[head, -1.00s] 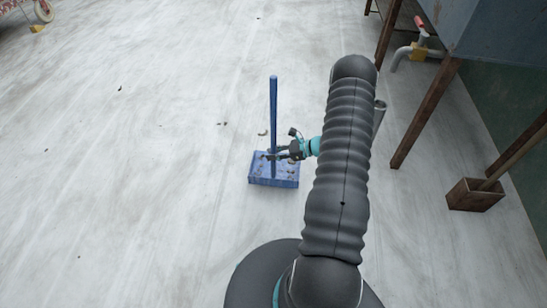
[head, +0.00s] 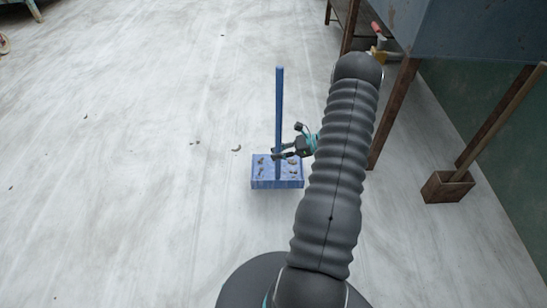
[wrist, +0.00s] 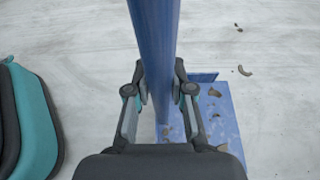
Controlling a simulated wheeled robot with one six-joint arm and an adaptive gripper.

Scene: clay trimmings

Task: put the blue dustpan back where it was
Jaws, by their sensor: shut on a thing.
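The blue dustpan (head: 277,183) has a flat tray and a tall upright blue handle (head: 279,95). Several grey-brown clay trimmings (head: 292,166) lie in its tray. My gripper (head: 278,154) is shut on the handle a little above the tray, coming from the right. The dustpan looks upright; I cannot tell whether its tray touches the floor. In the wrist view the handle (wrist: 154,40) stands between the two fingers (wrist: 160,98), and part of the tray (wrist: 220,125) shows behind and to the right.
Loose trimmings (head: 237,149) lie on the pale floor. A grey tank (head: 465,35) on brown legs stands at the right, with a tap (head: 378,45). A small brown box (head: 440,188) with a pole in it stands by the green wall (head: 500,150).

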